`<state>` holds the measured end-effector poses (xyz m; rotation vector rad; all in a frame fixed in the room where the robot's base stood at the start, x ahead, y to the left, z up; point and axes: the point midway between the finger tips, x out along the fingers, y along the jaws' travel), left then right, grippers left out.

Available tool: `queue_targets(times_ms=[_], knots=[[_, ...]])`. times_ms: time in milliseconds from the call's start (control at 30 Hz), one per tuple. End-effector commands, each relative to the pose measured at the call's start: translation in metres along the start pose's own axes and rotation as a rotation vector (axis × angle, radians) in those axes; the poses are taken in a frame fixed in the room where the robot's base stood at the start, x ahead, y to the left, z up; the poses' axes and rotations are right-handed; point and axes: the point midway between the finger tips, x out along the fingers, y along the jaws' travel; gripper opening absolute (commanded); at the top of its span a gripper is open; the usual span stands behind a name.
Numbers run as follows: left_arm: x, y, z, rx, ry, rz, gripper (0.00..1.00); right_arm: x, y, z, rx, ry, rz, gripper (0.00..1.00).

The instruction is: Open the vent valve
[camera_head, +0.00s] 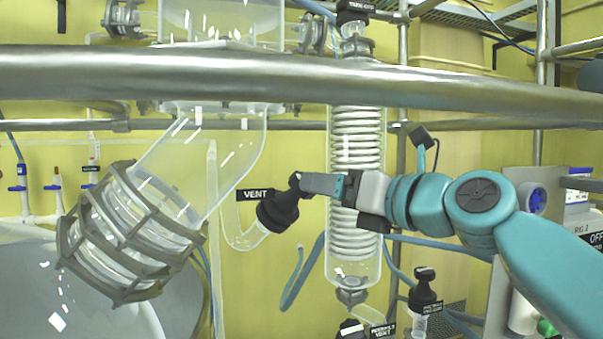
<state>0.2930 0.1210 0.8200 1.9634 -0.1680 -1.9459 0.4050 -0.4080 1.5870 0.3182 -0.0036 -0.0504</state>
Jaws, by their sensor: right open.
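The vent valve (272,213) is a black knob on a short glass side arm of the large glass pipe, with a black "VENT" label (255,195) at its upper left. My right gripper (301,184) comes in from the right on a teal arm. Its fingertips are at the upper right end of the black knob and overlap it in the picture. It is open; I cannot tell whether the fingers touch the knob. The fingertips partly hide the knob's end. My left gripper is not in view.
A thick metal rail (300,80) crosses in front, above my right arm. A glass coil condenser (357,140) stands behind my gripper. A metal-caged glass joint (130,235) is at the left. Another black knob (424,290) sits lower right. Blue hoses hang behind.

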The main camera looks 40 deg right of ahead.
Motion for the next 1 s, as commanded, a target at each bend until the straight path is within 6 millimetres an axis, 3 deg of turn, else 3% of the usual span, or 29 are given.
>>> queue_targets(times_ms=[100, 300, 467, 733, 767, 900, 1000], knots=[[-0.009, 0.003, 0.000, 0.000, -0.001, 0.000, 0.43, 0.029, 0.001, 0.002, 0.000, 0.002, 0.001, 0.78], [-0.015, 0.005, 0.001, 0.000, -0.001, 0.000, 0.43, 0.063, 0.001, 0.001, -0.001, 0.000, -0.001, 0.78], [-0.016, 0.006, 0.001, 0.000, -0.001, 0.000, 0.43, 0.075, 0.000, 0.001, -0.001, -0.002, -0.003, 0.78], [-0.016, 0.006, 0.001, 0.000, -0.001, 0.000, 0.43, 0.077, 0.000, 0.000, -0.002, -0.003, -0.004, 0.78], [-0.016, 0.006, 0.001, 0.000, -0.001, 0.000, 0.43, 0.077, 0.000, 0.000, -0.002, -0.003, -0.004, 0.72], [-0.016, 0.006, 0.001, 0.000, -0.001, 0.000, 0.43, 0.077, 0.000, 0.000, -0.001, -0.002, -0.003, 0.26], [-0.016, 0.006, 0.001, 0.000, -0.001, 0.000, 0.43, 0.077, 0.000, 0.000, 0.000, -0.002, -0.003, 0.24]])
